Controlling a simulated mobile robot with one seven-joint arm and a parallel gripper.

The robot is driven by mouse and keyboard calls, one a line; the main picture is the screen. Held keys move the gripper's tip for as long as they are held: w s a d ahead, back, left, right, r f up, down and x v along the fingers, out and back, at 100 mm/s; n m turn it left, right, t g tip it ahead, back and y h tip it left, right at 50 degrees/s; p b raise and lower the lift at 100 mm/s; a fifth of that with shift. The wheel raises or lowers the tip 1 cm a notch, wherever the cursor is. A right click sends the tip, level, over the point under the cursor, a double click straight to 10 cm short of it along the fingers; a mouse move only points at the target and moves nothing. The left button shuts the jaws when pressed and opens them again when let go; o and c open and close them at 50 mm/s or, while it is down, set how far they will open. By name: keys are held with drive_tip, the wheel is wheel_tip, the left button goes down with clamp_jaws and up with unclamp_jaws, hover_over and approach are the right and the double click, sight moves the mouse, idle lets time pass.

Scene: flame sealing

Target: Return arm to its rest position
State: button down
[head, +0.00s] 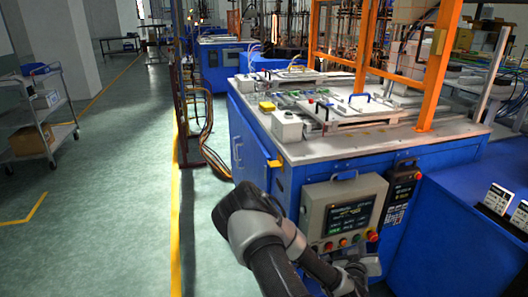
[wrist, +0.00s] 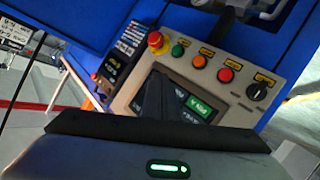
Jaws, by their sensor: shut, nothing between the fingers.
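My gripper (wrist: 154,88) shows in the wrist view as a dark, narrow wedge in front of the control panel's screen (wrist: 190,103). Its fingers are together with nothing between them. In the head view my dark arm is bent at the bottom centre, its far end low in front of the blue machine (head: 330,165). The fingertips cannot be made out there. The beige control panel (head: 313,208) is on the machine's front, just above that part of my arm. I cannot tell whether the gripper touches the panel.
The wrist view shows a red emergency stop (wrist: 158,42), a green button (wrist: 178,50), an orange button (wrist: 199,61), a red button (wrist: 226,74) and a black knob (wrist: 257,91). A keypad unit (head: 402,190) is right of the panel. Open floor (head: 110,220) and a cart (head: 38,115) are left.

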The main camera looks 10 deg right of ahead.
drive_tip(key=s+a+r+m+g+y, duration=0.15)
drive_tip(key=a+r+y, duration=0.25)
drive_tip(key=a+r, duration=0.75)
drive_tip(key=s+a+r+m+g+y, duration=0.1)
drive_tip(key=s+a+r+g+y, duration=0.2)
drive_tip(key=a+r, duration=0.85)
drive_tip(key=s+a+r+n+g+y, duration=0.15)
drive_tip(key=s+a+r, duration=0.3)
drive_tip(key=s, duration=0.45)
drive_tip(key=s+a+r+n+y, duration=0.1)
drive_tip(key=s+a+r+n, duration=0.2)
drive_tip(key=s+r, duration=0.45)
wheel_tip(320, 180, up, 18)
drive_tip(key=s+p, duration=0.1)
drive_tip(key=p, duration=1.9)
drive_tip(key=shift+s+a, duration=0.15)
drive_tip(key=shift+s, duration=0.25)
drive_tip(key=shift+a+f, duration=0.1)
